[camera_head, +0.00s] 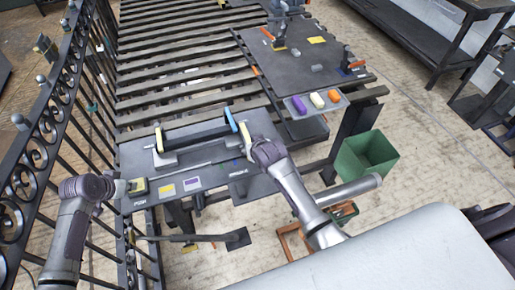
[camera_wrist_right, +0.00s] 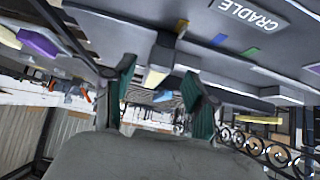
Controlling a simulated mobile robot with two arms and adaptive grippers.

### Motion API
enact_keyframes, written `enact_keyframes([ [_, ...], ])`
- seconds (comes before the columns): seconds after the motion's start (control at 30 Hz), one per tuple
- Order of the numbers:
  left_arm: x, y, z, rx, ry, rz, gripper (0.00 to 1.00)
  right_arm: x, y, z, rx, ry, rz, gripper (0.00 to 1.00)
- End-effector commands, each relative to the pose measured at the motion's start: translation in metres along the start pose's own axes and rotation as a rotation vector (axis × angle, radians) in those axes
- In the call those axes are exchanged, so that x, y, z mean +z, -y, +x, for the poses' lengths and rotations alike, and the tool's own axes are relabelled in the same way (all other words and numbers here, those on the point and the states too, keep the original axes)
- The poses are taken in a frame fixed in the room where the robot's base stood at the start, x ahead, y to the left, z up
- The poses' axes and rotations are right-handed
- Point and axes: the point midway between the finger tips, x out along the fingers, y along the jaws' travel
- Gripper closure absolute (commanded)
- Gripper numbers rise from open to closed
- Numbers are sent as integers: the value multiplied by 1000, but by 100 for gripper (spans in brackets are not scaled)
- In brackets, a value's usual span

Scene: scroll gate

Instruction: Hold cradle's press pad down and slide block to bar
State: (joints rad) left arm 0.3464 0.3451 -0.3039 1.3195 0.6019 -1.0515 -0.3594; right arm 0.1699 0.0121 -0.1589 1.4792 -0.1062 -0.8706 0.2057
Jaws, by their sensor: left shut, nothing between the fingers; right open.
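In the head view, the pad (camera_head: 138,186) sits at the near left corner of the dark workbench (camera_head: 215,178), by a PUSH label. My left gripper (camera_head: 123,188) is shut and empty at the pad's left side; contact is unclear. A long black bar (camera_head: 196,132) with a tan left end and a blue right end stands on the bench. A pale yellow block (camera_head: 246,136) is beside the blue end. My right gripper (camera_head: 253,143) is at this block. In the right wrist view, the open fingers (camera_wrist_right: 160,75) are either side of the pale block (camera_wrist_right: 155,79), with no clear grip.
A CRADLE label (camera_wrist_right: 248,14) is on the bench near my right gripper. A tray of coloured pieces (camera_head: 316,102) and a green bin (camera_head: 366,155) are at right. An ornate black gate (camera_head: 35,150) stands close at left.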

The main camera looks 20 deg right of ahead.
Motion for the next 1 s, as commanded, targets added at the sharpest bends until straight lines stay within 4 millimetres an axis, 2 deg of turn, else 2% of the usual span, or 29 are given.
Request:
enact_keyframes([
  [0.2, 3, 0, 2, 0, 7, -1, 100, 1, 0, -45, -1, -1, 1, 44],
  [0.4, 3, 0, 2, 1, 7, -1, 100, 1, 0, -77, -1, -1, 0, 44],
  [0.6, 4, 0, 2, 1, 7, -1, 100, 1, 0, -91, 0, 0, 0, 44],
  [1.0, 2, 0, -2, 0, 7, -1, 100, -2, 0, -94, 0, 0, 0, 44],
])
